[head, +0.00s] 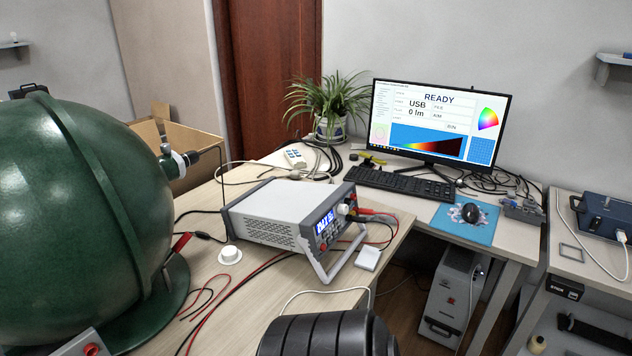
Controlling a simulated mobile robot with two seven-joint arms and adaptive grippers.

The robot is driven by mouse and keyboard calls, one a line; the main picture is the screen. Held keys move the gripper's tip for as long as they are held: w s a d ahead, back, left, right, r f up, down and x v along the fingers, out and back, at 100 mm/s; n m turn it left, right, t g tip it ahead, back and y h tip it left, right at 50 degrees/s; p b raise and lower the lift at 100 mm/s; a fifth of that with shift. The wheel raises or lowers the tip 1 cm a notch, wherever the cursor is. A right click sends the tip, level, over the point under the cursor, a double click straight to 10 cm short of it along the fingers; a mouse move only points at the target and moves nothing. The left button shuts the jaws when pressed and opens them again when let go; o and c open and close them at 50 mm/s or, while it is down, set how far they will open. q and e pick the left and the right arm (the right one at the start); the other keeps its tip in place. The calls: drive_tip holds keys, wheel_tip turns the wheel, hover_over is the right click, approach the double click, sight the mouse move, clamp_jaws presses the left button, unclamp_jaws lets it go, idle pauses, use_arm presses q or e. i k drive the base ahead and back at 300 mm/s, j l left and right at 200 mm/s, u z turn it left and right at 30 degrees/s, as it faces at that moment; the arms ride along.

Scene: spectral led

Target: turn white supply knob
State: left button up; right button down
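The power supply (272,208) is a grey and white bench unit on the wooden desk, left of the picture's middle. Its front panel faces right and has a lit blue display (325,222). A small white round knob (343,209) sits at the panel's upper right end, close to the red and black lead plugs. Its exact turn position is too small to read. Neither of my grippers shows in the head view, so nothing of mine is seen near the knob.
A large green sphere (70,200) fills the left side. Red and black cables lie on the desk (240,318) around the supply. A white cap (230,254) and a small white box (368,258) lie near it. A black ribbed object (328,337) stands at the bottom. A monitor (440,118) stands behind.

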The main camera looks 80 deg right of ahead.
sight(342, 208)
drive_tip(key=k+l+z, duration=0.2)
drive_tip(key=z, duration=0.2)
drive_tip(key=k+l+z, duration=0.1)
drive_tip(key=l+z, duration=0.2)
drive_tip(key=z, duration=0.15)
drive_tip(key=k+l+z, duration=0.1)
drive_tip(key=l+z, duration=0.3)
drive_tip(key=k+l+z, duration=0.1)
drive_tip(key=l+z, duration=0.15)
drive_tip(key=z, duration=0.2)
